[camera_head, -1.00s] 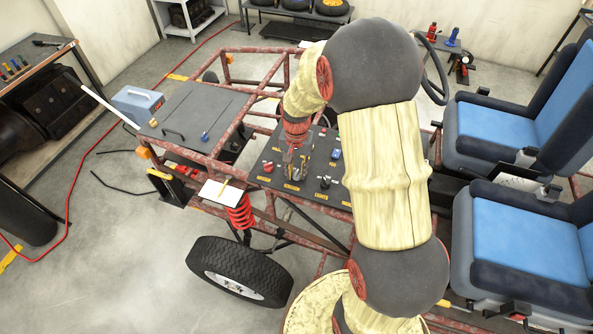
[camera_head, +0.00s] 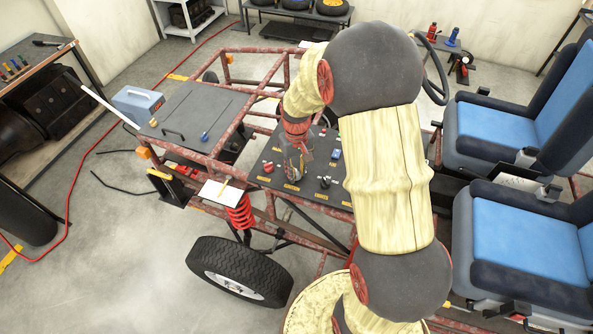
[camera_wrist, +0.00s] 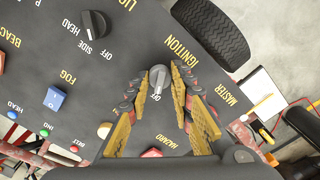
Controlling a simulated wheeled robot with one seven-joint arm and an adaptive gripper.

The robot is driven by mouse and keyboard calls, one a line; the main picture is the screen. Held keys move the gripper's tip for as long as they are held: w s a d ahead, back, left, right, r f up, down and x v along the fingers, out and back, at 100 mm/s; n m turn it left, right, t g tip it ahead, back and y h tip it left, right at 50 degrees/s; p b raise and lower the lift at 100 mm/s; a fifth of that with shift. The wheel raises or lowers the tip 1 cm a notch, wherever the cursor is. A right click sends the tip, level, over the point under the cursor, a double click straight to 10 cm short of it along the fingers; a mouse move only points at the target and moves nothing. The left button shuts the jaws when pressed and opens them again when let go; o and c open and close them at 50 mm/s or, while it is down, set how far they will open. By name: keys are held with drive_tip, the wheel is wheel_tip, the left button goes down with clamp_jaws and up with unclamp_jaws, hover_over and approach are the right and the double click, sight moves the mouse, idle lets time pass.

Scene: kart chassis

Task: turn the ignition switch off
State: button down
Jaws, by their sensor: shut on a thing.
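The ignition switch (camera_wrist: 158,76) is a grey rotary knob on the dark panel (camera_wrist: 105,70), beside the yellow IGNITION lettering. A yellow OFF label is on the panel just below the knob in the wrist view. My gripper (camera_wrist: 159,88) is over the panel, with its yellow-padded fingers on either side of the knob, shut on it. In the head view my gripper (camera_head: 294,170) is low over the panel and hides the knob. The knob's exact pointing direction is hard to tell.
A black lights knob (camera_wrist: 94,23) stands close by on the panel. A blue fog switch (camera_wrist: 53,98) and a red hazard switch (camera_wrist: 152,153) are also near. Red frame tubes (camera_head: 220,140) border the panel. The seats (camera_head: 520,235) are at the right.

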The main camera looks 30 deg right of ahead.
sight(296, 172)
idle(0.4)
drive_tip(key=c, duration=1.6)
unclamp_jaws()
drive_tip(key=shift+o, duration=0.2)
drive_tip(key=shift+r, duration=0.1)
wheel_tip(296, 172, up, 12)
